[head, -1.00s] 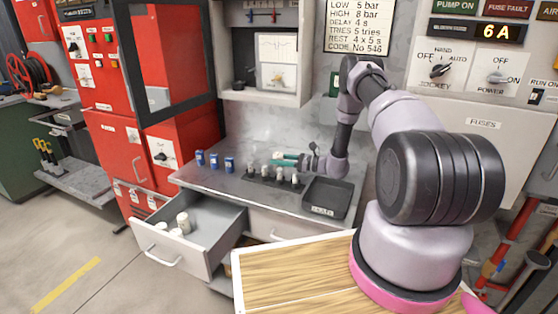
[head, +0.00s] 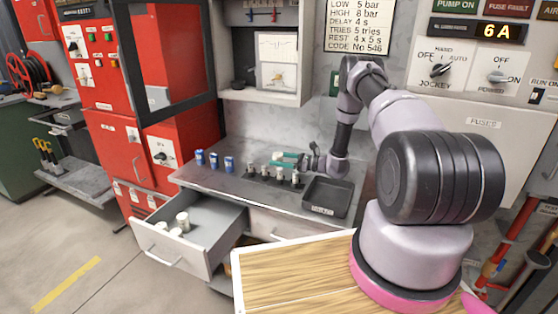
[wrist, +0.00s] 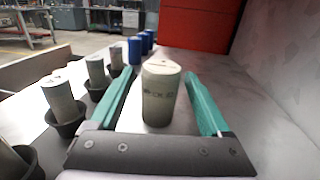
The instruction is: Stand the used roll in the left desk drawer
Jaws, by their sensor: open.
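A pale grey-green roll (wrist: 160,93) with dark lettering stands upright in the wrist view. It is between the teal fingers of my open gripper (wrist: 160,95), with a gap on either side. In the head view my gripper (head: 278,160) is low over the desk top, behind the row of holders, pointing left. The left desk drawer (head: 170,252) is pulled open at the left, with several white rolls (head: 182,222) inside, at least one upright. The lettering on the roll between my fingers is too blurred to read surely.
Dark cups (wrist: 68,122) holding upright rolls stand in a row close beside my gripper. Several blue cans (head: 214,160) stand farther left on the desk. A black tray (head: 326,196) is at the right. A red cabinet (head: 180,140) and back wall bound the desk.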

